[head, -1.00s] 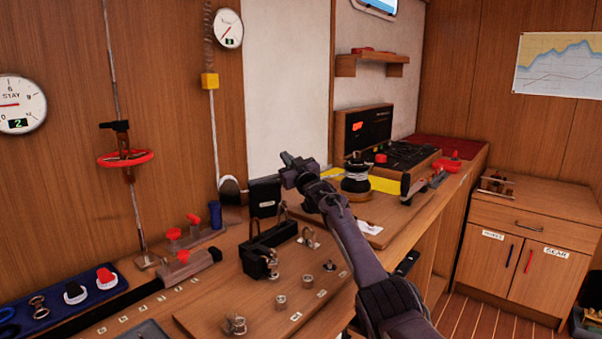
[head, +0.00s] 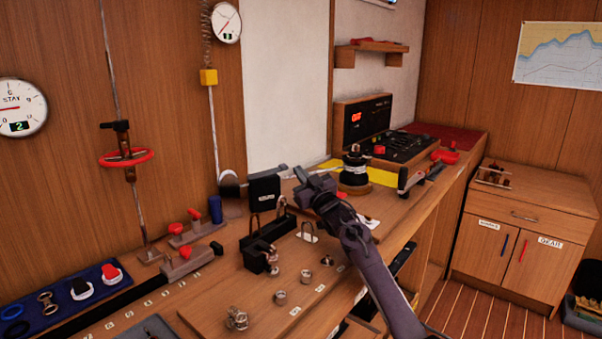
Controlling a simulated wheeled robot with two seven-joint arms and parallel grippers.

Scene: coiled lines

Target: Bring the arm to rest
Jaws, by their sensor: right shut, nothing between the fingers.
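My right arm (head: 368,262) comes in from the bottom right and reaches up over the workbench. My right gripper (head: 302,178) is at its end, above the bench, shut and empty. It is just right of a black block (head: 265,190) with a pale label, and apart from the winch as far as I can see. The winch (head: 355,170) is a black drum with pale line around it, standing behind and to the right of the gripper. My left gripper is not in view.
A black bracket (head: 256,256) and several small metal fittings stand on a wooden board. Red-handled levers (head: 195,216) and a blue tray (head: 60,308) are at left.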

